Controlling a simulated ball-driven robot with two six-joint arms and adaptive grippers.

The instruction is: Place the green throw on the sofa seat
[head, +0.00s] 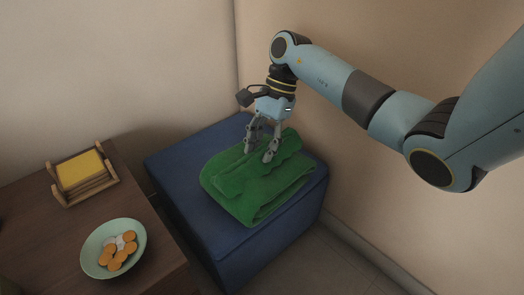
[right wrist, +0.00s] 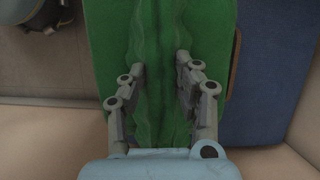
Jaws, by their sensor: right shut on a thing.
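The green throw (head: 247,195) lies folded on top of a blue block-shaped seat (head: 183,165) in the head view. My right gripper (head: 261,151) reaches down onto the throw's upper side and is shut on a raised ridge of its cloth. In the right wrist view the throw (right wrist: 157,25) fills the middle, with the fingers of my right gripper (right wrist: 160,75) on both sides of a pinched fold. The blue seat (right wrist: 265,70) shows at the right there. Whether the throw rests its full weight on the blue seat cannot be told. My left gripper is not in view.
A brown wooden table (head: 50,235) stands at the left, close to the blue seat. It bears a wooden holder with yellow napkins (head: 80,172) and a pale green bowl (head: 90,262) with orange and white pieces. Walls close in behind and right.

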